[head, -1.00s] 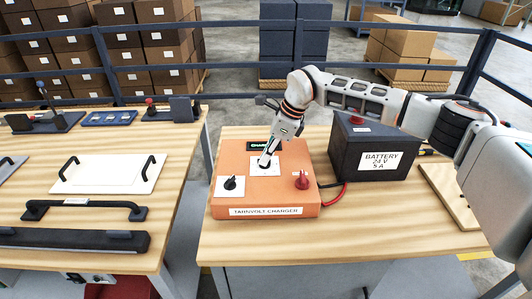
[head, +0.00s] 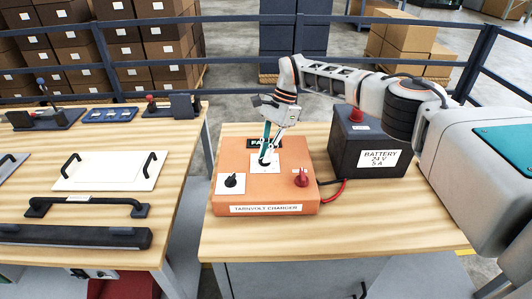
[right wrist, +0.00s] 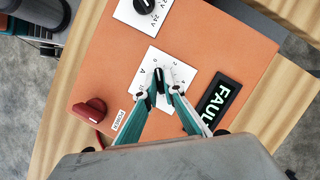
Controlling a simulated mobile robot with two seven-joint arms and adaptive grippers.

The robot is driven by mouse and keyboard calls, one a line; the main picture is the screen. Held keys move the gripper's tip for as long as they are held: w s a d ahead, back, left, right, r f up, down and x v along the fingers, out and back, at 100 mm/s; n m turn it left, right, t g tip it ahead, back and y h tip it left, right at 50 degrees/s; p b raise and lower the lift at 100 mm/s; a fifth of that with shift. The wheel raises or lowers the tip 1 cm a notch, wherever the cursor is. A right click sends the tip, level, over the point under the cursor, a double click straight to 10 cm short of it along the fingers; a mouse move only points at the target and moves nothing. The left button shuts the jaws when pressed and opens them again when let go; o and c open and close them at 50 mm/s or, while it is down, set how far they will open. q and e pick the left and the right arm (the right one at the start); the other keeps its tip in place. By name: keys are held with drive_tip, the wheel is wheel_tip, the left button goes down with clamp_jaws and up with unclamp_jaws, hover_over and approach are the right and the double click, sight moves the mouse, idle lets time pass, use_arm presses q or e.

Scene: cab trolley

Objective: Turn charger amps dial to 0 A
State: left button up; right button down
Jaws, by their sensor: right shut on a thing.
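The orange charger box (head: 240,158) stands on the right wooden table, labelled TARNVOLT CHARGER. Its black amps dial (right wrist: 160,78) sits on a white scale plate (right wrist: 142,72) marked A with numbers. My right gripper (right wrist: 162,92) points down and its two fingertips close around the dial, hiding part of it. In the head view the right gripper (head: 268,156) covers the dial and part of the dark display. The display (right wrist: 216,101) shows green letters reading FAUL, the rest hidden. My left gripper is in neither view.
A black 12 V/24 V dial (head: 231,181) and a red power knob (head: 301,179) flank the amps dial on the box. A battery (head: 345,155) stands to the right, joined by cables. The left table (head: 100,225) holds handles and panels.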

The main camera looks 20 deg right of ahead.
drive_tip(key=shift+n, duration=0.5)
drive_tip(key=c, duration=2.2)
unclamp_jaws()
drive_tip(key=shift+o, duration=0.2)
drive_tip(key=v, duration=0.7)
drive_tip(key=shift+w+r, duration=0.2)
drive_tip(key=shift+r, duration=0.05)
drive_tip(key=shift+s+f, duration=0.1)
